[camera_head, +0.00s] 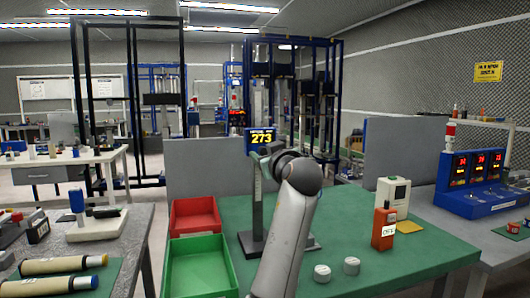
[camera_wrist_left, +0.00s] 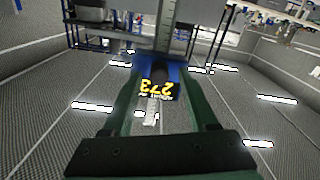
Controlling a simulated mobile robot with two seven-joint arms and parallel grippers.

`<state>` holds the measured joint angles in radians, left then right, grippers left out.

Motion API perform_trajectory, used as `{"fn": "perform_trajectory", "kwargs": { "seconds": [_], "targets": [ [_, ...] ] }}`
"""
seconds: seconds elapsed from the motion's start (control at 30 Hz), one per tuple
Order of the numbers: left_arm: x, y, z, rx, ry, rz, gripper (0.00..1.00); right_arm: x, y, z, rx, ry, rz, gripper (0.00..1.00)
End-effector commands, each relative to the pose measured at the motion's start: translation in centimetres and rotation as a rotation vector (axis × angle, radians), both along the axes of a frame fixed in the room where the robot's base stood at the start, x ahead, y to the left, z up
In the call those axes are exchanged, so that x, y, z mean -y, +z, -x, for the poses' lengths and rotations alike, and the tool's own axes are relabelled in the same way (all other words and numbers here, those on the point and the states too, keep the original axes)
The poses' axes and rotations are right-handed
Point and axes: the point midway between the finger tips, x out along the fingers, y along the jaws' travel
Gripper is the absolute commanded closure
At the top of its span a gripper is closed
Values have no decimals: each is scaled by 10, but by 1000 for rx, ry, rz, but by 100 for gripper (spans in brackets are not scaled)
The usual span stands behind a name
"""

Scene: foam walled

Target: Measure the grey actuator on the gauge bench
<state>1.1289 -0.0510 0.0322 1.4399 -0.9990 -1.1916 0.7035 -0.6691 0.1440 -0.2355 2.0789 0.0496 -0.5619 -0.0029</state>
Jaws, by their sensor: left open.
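The gauge stands on the green-topped bench (camera_head: 345,225), with a dark upright column (camera_head: 256,208) and a blue display (camera_head: 259,138) reading 273. The display also shows upside down in the left wrist view (camera_wrist_left: 160,84). My left gripper (camera_head: 264,153) is raised at the gauge, just below the display, and partly hidden by my own wrist. In the left wrist view its green fingers (camera_wrist_left: 160,78) are apart, with the display seen between them. A small grey piece (camera_wrist_left: 152,112) shows below the display there; I cannot tell whether it is the actuator or part of the gauge. My right gripper is out of view.
A red bin (camera_head: 195,212) and a green bin (camera_head: 200,262) sit at the bench's left. Two white pucks (camera_head: 322,272), an orange device (camera_head: 383,228) and a white box (camera_head: 393,193) stand right. A side bench holds tan cylinders (camera_head: 50,264). A grey partition (camera_head: 205,165) stands behind.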

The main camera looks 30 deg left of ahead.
Motion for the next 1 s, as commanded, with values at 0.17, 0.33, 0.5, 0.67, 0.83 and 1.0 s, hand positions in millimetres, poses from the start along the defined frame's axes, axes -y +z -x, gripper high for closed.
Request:
{"fn": "perform_trajectory", "kwargs": {
  "seconds": [0.17,0.33,0.5,0.67,0.83,1.0],
  "targets": [
    [-7,1,-6,1,-1,-1,41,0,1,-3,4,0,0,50],
    [-7,0,-6,1,-1,0,41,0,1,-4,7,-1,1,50],
    [-7,0,-6,0,-1,0,51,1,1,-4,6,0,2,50],
    [-7,0,-6,0,-1,0,69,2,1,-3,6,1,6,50],
    [-7,0,-6,0,-1,0,88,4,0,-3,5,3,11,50],
    [-7,0,-6,0,-1,0,100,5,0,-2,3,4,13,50]
  ]
}}
